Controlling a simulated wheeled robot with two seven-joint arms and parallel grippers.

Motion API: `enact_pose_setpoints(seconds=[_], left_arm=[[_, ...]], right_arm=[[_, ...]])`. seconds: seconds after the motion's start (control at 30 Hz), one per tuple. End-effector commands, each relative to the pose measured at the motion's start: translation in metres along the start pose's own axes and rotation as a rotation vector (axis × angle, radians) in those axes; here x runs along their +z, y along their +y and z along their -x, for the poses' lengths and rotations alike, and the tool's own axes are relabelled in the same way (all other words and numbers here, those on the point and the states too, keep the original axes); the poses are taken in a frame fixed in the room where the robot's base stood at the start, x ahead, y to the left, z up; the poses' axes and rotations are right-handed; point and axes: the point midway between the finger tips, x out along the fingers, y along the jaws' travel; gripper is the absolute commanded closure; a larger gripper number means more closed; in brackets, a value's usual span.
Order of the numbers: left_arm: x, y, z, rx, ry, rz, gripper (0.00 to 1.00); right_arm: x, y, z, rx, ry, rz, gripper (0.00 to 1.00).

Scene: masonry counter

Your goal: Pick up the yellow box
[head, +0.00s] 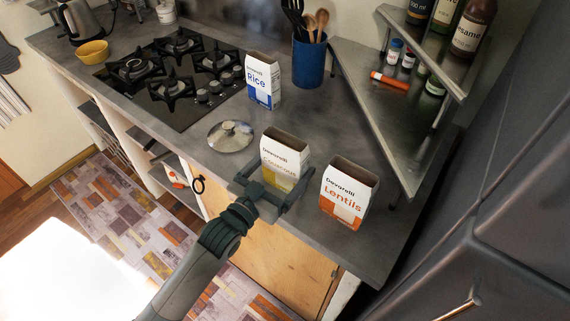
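The yellow box is a white couscous box (284,153) with yellow lettering and a yellow lower part. It stands upright near the counter's front edge, between the rice box and the lentils box. My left gripper (280,173) is at its front, low down, with its fingers spread to the left and right of the box. The fingers look open, with a small gap at the left side. The gripper hides the box's lower front. I cannot tell whether the right finger touches it. My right gripper is not in view.
A white and orange lentils box (347,194) stands close on the right. A blue and white rice box (262,82) is behind. A pan lid (231,136) lies at the left. A metal corner shelf (385,115) and a blue utensil holder (308,62) stand further back.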

Motion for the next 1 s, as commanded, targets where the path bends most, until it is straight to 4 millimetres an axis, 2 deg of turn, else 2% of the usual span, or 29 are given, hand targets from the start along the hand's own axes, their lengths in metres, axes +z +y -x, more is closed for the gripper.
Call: enact_pose_setpoints(seconds=[0.47,1.0], left_arm=[[-0.012,0.000,-0.001,0.000,0.006,0.000,0.54],[-0.045,0.000,-0.001,0.000,0.007,0.000,0.54]], right_arm=[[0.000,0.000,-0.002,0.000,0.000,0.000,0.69],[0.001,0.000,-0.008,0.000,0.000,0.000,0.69]])
